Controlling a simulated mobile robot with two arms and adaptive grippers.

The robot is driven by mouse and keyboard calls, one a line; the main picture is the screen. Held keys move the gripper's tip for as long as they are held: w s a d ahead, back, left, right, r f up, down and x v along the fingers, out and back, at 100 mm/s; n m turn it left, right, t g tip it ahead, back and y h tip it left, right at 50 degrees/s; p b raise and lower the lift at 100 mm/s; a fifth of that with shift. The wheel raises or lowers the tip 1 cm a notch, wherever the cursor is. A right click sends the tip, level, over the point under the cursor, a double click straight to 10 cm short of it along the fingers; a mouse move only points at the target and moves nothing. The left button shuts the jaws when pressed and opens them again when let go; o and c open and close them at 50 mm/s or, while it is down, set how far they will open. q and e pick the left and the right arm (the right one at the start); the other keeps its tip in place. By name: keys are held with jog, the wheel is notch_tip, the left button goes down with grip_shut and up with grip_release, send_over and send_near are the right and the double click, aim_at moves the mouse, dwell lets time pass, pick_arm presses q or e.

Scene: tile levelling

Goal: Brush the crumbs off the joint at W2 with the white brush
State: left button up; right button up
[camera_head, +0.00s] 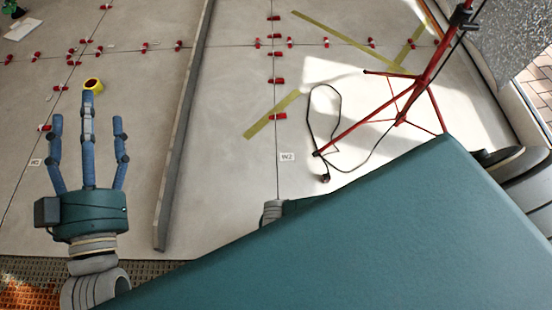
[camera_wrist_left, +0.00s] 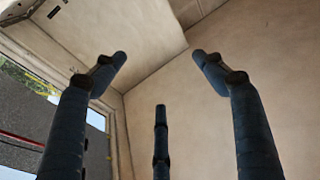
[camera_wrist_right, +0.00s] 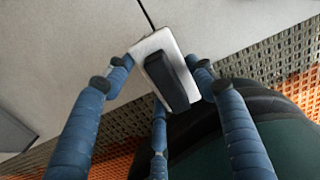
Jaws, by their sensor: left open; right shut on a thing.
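The W2 label (camera_head: 287,157) lies on the pale tiles beside a thin joint (camera_head: 276,140) that runs up the head view. I cannot make out crumbs on it. My right gripper (camera_wrist_right: 160,72) is shut on a white block with a dark strip, which looks like the white brush (camera_wrist_right: 150,46). In the right wrist view a dark joint line (camera_wrist_right: 147,14) meets the block's upper edge; I cannot tell whether they touch. My left gripper (camera_head: 88,120) is open and empty, fingers spread, at the left.
A long grey bar (camera_head: 182,120) lies on the tiles between my left gripper and W2. A red tripod (camera_head: 400,115) with a black cable (camera_head: 338,110) stands right of W2. Red clips (camera_head: 277,81) sit along the joints.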

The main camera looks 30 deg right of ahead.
jog(key=shift+s+a+r+p, duration=0.2)
jog(key=shift+s+a, duration=0.1)
jog(key=shift+s, duration=0.3)
jog(key=shift+s+a+r+p, duration=0.15)
jog(key=shift+s+a, duration=0.1)
jog(key=shift+s, duration=0.35)
jog(key=shift+w+d+r+p, duration=0.25)
jog(key=shift+r+p, duration=0.1)
jog(key=shift+w+d+r, duration=0.1)
jog(key=shift+w+r, duration=0.05)
jog(key=shift+r, duration=0.1)
jog(key=shift+r+p, duration=0.9)
jog(key=shift+p, duration=0.25)
pick_arm(q)
jog(key=s+a+f+g+y, duration=0.1)
jog(key=f+g, duration=0.4)
jog(key=f, duration=0.5)
jog(key=s+a+f+g+y, duration=0.2)
jog(key=s+f+g, duration=0.3)
jog(key=f, duration=0.5)
jog(key=shift+s+a+g, duration=0.3)
jog(key=shift+s+a, duration=0.25)
jog(key=shift+a, duration=0.2)
pick_arm(e)
jog(key=shift+r, duration=0.1)
